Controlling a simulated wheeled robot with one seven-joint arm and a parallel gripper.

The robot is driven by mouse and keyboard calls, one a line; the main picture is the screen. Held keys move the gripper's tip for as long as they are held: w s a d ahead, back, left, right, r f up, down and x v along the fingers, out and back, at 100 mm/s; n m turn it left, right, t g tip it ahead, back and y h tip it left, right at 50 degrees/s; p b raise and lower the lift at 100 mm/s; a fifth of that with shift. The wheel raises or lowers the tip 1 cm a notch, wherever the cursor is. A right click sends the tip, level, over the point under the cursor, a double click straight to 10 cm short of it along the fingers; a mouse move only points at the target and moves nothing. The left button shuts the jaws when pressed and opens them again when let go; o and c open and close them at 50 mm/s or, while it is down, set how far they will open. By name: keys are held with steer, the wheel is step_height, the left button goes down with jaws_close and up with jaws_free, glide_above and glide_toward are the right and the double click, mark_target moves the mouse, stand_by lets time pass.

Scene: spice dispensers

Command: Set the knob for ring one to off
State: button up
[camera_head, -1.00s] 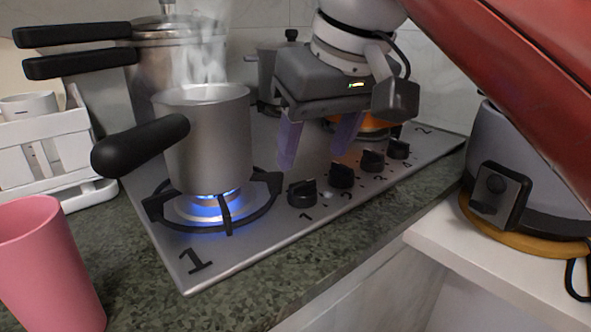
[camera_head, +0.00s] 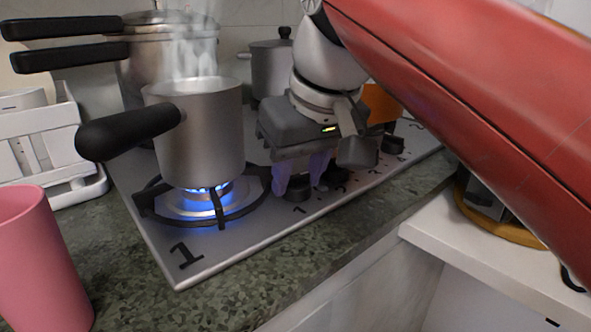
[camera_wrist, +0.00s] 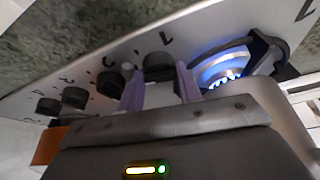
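The knob for ring one (camera_head: 299,189) is black and sits at the front edge of the steel hob, beside the printed "1"; it also shows in the wrist view (camera_wrist: 158,65). My gripper (camera_head: 298,182) is down at this knob, with one purple finger on each side of it. The fingers are apart, with the knob between their tips; I cannot tell whether they touch it. Ring one (camera_head: 207,200) is at the hob's left front and burns with a blue flame, also seen in the wrist view (camera_wrist: 222,72). The knob's pointer direction is not clear.
A steaming steel pot (camera_head: 200,130) stands on ring one, its black handle (camera_head: 128,132) pointing left. Several other knobs continue to the right along the hob edge, partly behind my gripper. A pink cup (camera_head: 38,262) stands at front left. The front counter strip is clear.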

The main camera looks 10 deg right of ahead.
steer(key=shift+c, duration=1.2)
steer(key=shift+n, duration=0.3)
steer(key=n+g+y+p, duration=0.1)
steer(key=n, duration=0.2)
steer(key=shift+w+r+p, duration=0.1)
steer(key=shift+p, duration=0.3)
steer(key=n+g+y, duration=0.1)
steer(key=n, duration=0.4)
steer(key=shift+w+d+p, duration=0.1)
steer(key=shift+p, duration=0.3)
steer(key=n+g, duration=0.1)
steer(key=n, duration=0.1)
steer(key=n+g, duration=0.1)
steer(key=n, duration=0.2)
steer(key=shift+w+g+y, duration=0.2)
steer(key=shift+g+y, duration=0.1)
steer(key=shift+y, duration=0.1)
steer(key=shift+n+g+h, duration=0.3)
steer(key=shift+n+g, duration=0.5)
steer(key=shift+n, duration=1.6)
